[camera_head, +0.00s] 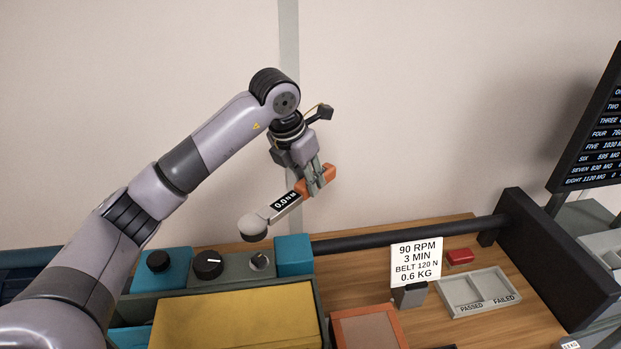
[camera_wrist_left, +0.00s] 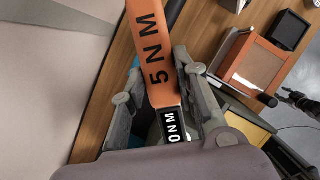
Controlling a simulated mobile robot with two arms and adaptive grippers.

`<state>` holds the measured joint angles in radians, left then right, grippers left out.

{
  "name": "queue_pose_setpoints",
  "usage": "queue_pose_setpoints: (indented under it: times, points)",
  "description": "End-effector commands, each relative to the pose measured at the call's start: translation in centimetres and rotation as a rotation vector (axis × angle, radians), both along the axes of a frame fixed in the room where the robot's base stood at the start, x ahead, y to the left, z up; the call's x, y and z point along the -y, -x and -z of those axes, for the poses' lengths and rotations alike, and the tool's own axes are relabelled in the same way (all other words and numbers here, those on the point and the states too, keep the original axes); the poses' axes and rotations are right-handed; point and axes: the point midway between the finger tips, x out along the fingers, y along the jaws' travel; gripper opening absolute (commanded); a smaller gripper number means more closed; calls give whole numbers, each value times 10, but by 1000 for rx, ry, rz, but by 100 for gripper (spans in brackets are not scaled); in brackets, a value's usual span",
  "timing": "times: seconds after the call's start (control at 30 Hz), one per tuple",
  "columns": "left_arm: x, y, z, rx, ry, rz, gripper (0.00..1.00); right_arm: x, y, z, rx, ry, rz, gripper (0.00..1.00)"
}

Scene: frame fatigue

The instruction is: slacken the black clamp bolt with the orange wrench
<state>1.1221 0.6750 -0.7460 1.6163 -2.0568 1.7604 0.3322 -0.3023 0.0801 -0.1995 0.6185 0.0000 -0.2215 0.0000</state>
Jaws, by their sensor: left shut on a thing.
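My left gripper (camera_head: 319,178) is shut on the orange wrench (camera_head: 329,172) and holds it in the air above the back of the bench. The wrench slants down to the left; its grey shaft carries a display reading 0.0 NM and ends in a round pale head. In the left wrist view the orange handle (camera_wrist_left: 150,45), marked 5 NM, lies between the fingers (camera_wrist_left: 158,88). A black knob-like part (camera_head: 157,261) stands on the left blue block; I cannot tell whether it is the clamp bolt. The wrench head is apart from it.
A grey panel with a black dial (camera_head: 208,264) lies between two blue blocks. A yellow pad (camera_head: 235,318) is in front. A dark bar (camera_head: 400,234) crosses the bench to a black end block. A sign (camera_head: 416,262) and a sorting tray (camera_head: 478,292) stand right.

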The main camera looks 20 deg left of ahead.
Motion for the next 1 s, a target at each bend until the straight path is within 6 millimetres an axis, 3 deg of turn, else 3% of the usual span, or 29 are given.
queue_pose_setpoints:
  times: [0.37,1.0]
  points:
    - [0,0,3,2,-1,1,0,0,3,7,-4,0,0,40]
    - [0,0,63,1,-1,1,0,-1,-4,55,7,-1,-1,40]
